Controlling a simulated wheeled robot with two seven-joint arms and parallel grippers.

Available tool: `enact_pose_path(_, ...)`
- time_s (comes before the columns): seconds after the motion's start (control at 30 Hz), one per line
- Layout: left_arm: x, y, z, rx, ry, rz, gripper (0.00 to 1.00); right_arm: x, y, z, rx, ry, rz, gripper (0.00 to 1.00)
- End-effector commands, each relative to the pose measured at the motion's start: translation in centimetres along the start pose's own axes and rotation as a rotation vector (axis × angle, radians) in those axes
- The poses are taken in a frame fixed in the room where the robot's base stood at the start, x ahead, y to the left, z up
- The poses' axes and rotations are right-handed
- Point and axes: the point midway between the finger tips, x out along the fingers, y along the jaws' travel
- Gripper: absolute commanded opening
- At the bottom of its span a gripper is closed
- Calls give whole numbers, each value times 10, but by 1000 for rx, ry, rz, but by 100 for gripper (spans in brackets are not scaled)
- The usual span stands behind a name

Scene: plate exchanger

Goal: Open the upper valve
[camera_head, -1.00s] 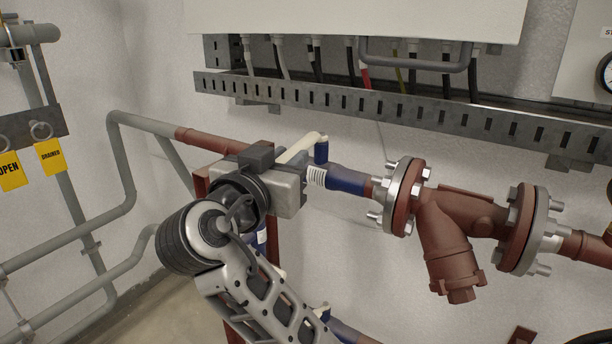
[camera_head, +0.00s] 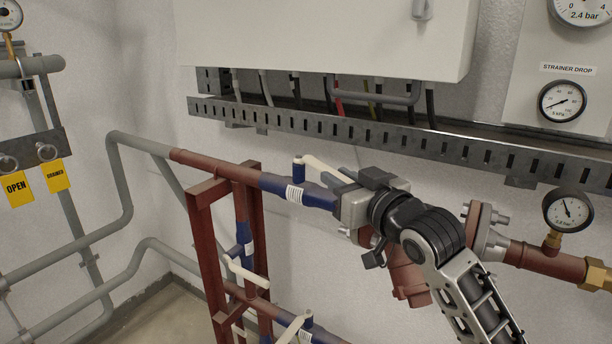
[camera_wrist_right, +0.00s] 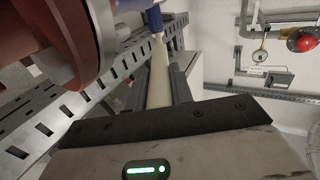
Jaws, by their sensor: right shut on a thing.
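The upper valve (camera_head: 318,195) is a blue body with a white label on the upper horizontal pipe. Its cream lever (camera_head: 322,170) runs from the blue stem (camera_head: 298,169) to the right, roughly along the pipe. My right gripper (camera_head: 347,196) is shut on the lever's outer part, just right of the stem. In the right wrist view the lever (camera_wrist_right: 159,70) lies between the two dark fingers, with its blue stem at the far end. The gripper body hides the lever's end and part of the pipe behind. My left gripper is not in view.
Below are a valve on the vertical pipe with a cream lever (camera_head: 248,274) and a lower valve (camera_head: 306,338). A red frame (camera_head: 202,235) stands left. A slotted cable tray (camera_head: 330,122) runs above. The strainer (camera_head: 405,277) sits partly behind my right arm.

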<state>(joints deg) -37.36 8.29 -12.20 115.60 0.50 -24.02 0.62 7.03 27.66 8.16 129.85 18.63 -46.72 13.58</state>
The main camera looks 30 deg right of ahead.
Motion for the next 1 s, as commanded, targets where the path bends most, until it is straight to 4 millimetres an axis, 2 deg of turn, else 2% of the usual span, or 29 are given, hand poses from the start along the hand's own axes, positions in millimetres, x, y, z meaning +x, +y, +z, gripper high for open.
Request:
enact_pose_path(0.03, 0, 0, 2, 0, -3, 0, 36, -2, 10, 1, -12, -3, -19, 0)
enact_pose_path(0.1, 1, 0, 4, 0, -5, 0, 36, -3, 18, 1, -10, -2, -55, 0)
enact_pose_path(0.3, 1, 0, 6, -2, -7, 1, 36, -2, 32, 1, -7, 0, -145, 0)
enact_pose_path(0.6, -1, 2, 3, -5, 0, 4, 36, 4, 37, 0, -2, 2, -226, 0)
enact_pose_path(1.0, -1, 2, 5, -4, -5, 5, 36, 5, 38, 0, 4, 3, -244, 0)
